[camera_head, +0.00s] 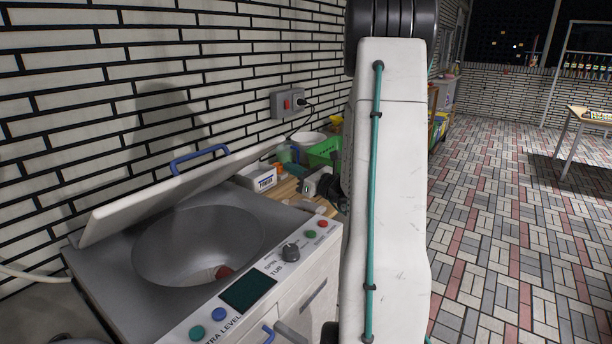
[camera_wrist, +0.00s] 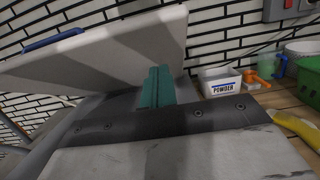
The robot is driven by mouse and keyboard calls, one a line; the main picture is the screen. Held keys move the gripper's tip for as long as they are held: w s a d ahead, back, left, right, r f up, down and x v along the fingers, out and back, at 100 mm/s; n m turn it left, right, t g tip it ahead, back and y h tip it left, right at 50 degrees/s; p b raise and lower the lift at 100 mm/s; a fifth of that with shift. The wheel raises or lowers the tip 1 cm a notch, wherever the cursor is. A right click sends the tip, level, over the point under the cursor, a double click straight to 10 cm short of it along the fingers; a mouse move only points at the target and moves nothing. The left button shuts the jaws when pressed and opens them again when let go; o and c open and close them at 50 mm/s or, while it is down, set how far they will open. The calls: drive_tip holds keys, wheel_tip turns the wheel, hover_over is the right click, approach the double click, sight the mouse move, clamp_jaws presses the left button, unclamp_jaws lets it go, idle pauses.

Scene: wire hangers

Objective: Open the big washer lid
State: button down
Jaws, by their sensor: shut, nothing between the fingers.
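The big washer (camera_head: 110,290) stands at the left against the brick wall, with its round steel tub (camera_head: 180,245) exposed. Its white lid (camera_head: 165,195) is raised and tilted back, apart from the tub rim at the front. A blue handle (camera_head: 199,158) is on the lid's far edge. In the wrist view the lid (camera_wrist: 110,55) slants across the upper left with its blue handle (camera_wrist: 54,39). My gripper (camera_wrist: 158,88) has teal fingers shut and empty, in front of the lid's lower right part. I cannot tell whether they touch it. The arm mostly hides the gripper in the head view.
A powder box (camera_head: 257,177) and a green basket (camera_head: 324,151) stand on the wooden counter right of the washer. A reddish item (camera_head: 223,272) lies in the tub. Tiled floor at right is mostly free.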

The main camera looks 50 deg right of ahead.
sight(270, 148)
drive_tip(key=shift+w+a+r, duration=0.1)
drive_tip(key=shift+w+r, duration=1.7)
drive_tip(key=shift+w, duration=0.3)
